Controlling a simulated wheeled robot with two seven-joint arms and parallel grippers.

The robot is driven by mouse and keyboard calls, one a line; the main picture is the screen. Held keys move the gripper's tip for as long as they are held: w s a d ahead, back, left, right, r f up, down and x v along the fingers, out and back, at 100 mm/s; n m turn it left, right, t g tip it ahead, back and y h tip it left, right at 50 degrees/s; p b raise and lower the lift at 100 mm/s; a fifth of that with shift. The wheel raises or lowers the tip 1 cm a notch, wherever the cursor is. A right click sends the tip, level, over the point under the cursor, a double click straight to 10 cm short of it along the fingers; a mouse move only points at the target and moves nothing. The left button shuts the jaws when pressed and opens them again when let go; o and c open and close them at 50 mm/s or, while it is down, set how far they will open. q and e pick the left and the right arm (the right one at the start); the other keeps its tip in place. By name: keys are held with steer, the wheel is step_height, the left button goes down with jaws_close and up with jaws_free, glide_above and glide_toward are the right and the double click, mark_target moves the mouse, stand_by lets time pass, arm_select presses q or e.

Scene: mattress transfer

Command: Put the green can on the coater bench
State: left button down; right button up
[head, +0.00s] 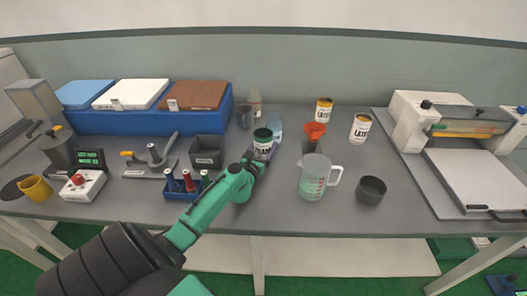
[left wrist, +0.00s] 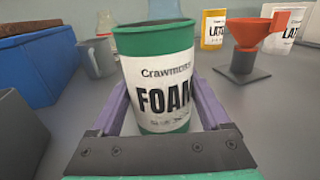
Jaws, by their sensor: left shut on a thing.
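The green can (head: 263,142) has a white label and stands upright in the middle of the grey bench. In the left wrist view the can (left wrist: 160,85) reads "FOAM" and sits between purple fingers. My left gripper (head: 258,154) is shut on the can; its fingers (left wrist: 160,110) flank the can on both sides. I cannot tell whether the can's base touches the bench. My right gripper is not in view. The coater (head: 470,180), a white machine with a flat plate, stands on the bench at the right.
A clear jug (head: 313,180) and a dark cup (head: 370,190) stand right of the can. A grey bin (head: 207,152) and a bottle rack (head: 187,186) are left.

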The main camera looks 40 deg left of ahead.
arm_select(q)
jaws_free()
steer(key=shift+r, duration=0.15)
steer(key=v, duration=1.2)
